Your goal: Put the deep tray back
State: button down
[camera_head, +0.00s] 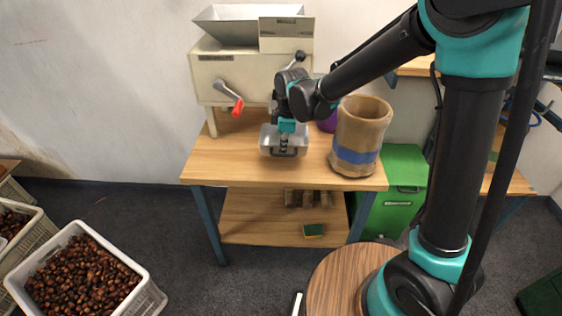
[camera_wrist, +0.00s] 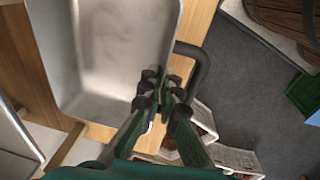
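The deep tray (camera_head: 268,140) is a grey metal pan with a dark handle (camera_head: 284,153) on its near side. It is at the front of the hopper machine, over the wooden table. In the wrist view the tray (camera_wrist: 95,60) looks empty, and its dark handle (camera_wrist: 202,68) curves out from the wall. My gripper (camera_head: 286,142) is above the tray's near side. In the wrist view my gripper's fingertips (camera_wrist: 160,92) are close to the handle, with a narrow gap between them. The fingers hide the handle's lower end; I cannot tell whether they touch it.
A cream hopper machine (camera_head: 230,75) with a red-handled crank (camera_head: 238,106) stands behind the tray. A brown sack with a blue band (camera_head: 356,155) stands close on the right. Crates of chestnuts (camera_head: 150,300) are on the floor at left. A green cabinet (camera_head: 404,165) stands at right.

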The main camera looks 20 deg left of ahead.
notch_tip(320, 180, down, 6)
jog(key=shift+f, duration=0.25)
jog(key=c, duration=1.7)
grip_release()
jog(key=r, duration=0.4)
jog(key=d+r, duration=0.1)
jog(key=r, duration=0.3)
jog(key=s+r, duration=0.1)
jog(key=r, duration=0.3)
jog(key=shift+d, duration=0.2)
jog(key=shift+d, duration=0.1)
jog(key=s+d+f+m+t, duration=0.1)
jog(key=d+m, duration=0.5)
jog(key=d, duration=0.6)
jog(key=s+d+f+m+t, duration=0.1)
jog(key=s+d+f+m, duration=0.3)
jog(key=d+m, duration=0.3)
jog(key=s+d+f+m+t+h, duration=0.1)
jog(key=d+m, duration=0.6)
jog(key=d, duration=1.1)
jog(key=shift+s+f+t, duration=0.15)
jog(key=shift+s+f, duration=0.2)
jog(key=shift+s, duration=0.25)
jog(key=shift+s+f+t, duration=0.15)
jog(key=shift+s+f, duration=0.15)
jog(key=shift+s, duration=0.3)
